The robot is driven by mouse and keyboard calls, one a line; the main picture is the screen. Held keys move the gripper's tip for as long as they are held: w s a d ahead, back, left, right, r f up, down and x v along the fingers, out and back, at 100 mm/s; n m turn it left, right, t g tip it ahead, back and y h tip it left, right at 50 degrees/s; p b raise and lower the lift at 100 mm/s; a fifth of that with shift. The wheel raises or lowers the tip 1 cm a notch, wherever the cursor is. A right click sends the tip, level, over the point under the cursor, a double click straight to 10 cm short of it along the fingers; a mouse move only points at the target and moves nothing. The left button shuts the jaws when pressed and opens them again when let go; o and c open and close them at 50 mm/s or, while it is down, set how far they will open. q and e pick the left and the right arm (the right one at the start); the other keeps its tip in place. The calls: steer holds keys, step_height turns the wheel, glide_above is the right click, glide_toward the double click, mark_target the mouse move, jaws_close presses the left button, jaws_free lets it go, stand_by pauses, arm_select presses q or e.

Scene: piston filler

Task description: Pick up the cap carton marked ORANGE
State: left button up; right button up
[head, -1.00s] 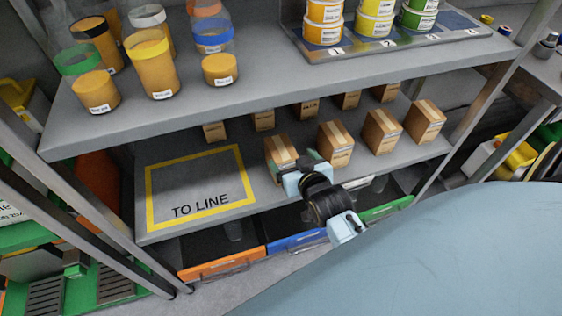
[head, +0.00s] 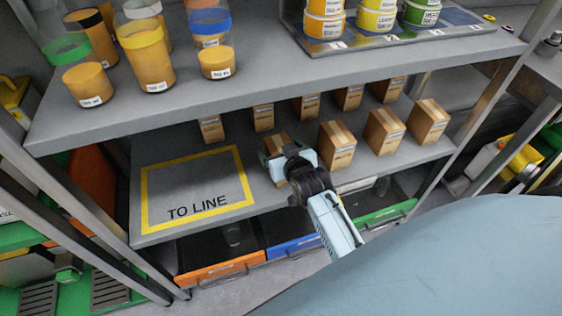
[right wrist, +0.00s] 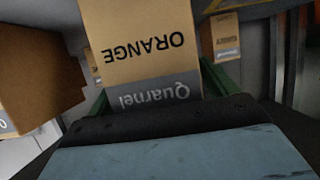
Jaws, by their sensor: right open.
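The cap carton marked ORANGE (right wrist: 143,42) is a brown box with a grey band reading "Quarnel". It stands on the lower shelf, and in the head view the carton (head: 277,141) is partly hidden behind my right gripper (head: 286,162). In the right wrist view its printed face fills the space between the green fingers of my right gripper (right wrist: 158,90). The fingers are open, one on either side of the carton's near part. I cannot tell whether they touch it. My left gripper is not in view.
Other cartons stand close by, one (head: 337,145) just right and several behind. The lower shelf (head: 262,190) has a clear yellow-framed TO LINE area (head: 195,187) at left. The upper shelf (head: 260,95) overhangs with filled cups. Bins sit below.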

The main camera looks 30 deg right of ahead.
steer(key=c, duration=1.2)
steer(key=shift+o, duration=0.2)
steer(key=shift+r, duration=0.15)
